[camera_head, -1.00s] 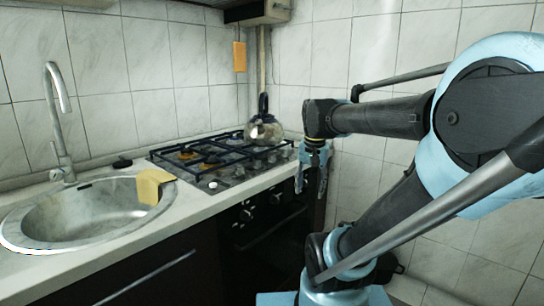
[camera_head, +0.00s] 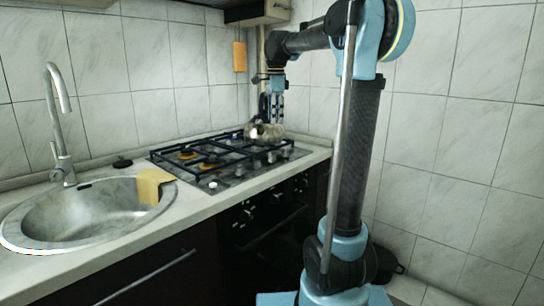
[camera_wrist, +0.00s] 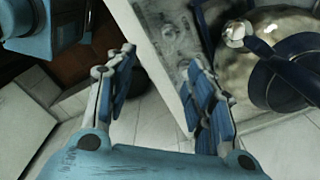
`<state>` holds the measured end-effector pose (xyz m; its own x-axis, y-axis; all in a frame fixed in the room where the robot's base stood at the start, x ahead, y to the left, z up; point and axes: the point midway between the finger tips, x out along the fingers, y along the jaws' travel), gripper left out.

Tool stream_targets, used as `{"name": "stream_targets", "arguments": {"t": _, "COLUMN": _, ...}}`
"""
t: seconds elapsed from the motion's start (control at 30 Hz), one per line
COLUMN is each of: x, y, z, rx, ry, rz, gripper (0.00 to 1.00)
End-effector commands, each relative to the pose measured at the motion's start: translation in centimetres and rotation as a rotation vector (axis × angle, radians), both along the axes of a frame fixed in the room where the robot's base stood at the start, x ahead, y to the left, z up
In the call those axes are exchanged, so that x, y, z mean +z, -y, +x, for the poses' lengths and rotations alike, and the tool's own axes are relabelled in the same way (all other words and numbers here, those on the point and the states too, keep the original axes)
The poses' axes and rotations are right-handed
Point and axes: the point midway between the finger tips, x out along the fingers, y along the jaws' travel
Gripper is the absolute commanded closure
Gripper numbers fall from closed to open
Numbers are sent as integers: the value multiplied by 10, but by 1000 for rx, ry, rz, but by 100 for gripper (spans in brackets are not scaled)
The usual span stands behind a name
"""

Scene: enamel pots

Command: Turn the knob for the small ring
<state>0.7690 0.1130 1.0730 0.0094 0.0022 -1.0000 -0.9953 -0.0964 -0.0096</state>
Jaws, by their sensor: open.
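The gas hob (camera_head: 228,172) is set in the worktop, with black grates and small knobs (camera_head: 213,185) along its front edge. I cannot tell which knob serves the small ring. Round knobs (camera_head: 247,211) also show on the dark oven front below. My gripper (camera_head: 273,118) is open and empty at the hob's far right end, over or in front of the metal kettle (camera_head: 254,132), partly hiding it. In the wrist view my gripper (camera_wrist: 162,95) has its fingers apart, with the grey hob panel (camera_wrist: 177,42) between and beyond them. The kettle (camera_wrist: 262,65) is close beside the right finger.
The kettle's dark handle (camera_wrist: 285,75) reaches toward my right finger. A sink (camera_head: 88,212) with a yellow cloth (camera_head: 150,185) lies left of the hob. An orange item (camera_head: 239,57) hangs on the tiled wall.

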Motion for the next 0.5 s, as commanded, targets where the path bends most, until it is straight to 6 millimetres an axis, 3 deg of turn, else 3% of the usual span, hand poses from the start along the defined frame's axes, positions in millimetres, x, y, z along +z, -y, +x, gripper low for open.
{"name": "stream_targets", "arguments": {"t": 0.1, "x": 6, "y": -9, "z": 15, "rx": -60, "ry": -8, "rz": -1, "gripper": 51}}
{"name": "stream_targets", "arguments": {"t": 0.27, "x": 6, "y": -12, "z": 21, "rx": -93, "ry": -11, "rz": -2, "gripper": 51}}
{"name": "stream_targets", "arguments": {"t": 0.5, "x": -21, "y": -12, "z": 21, "rx": -94, "ry": -11, "rz": -2, "gripper": 51}}
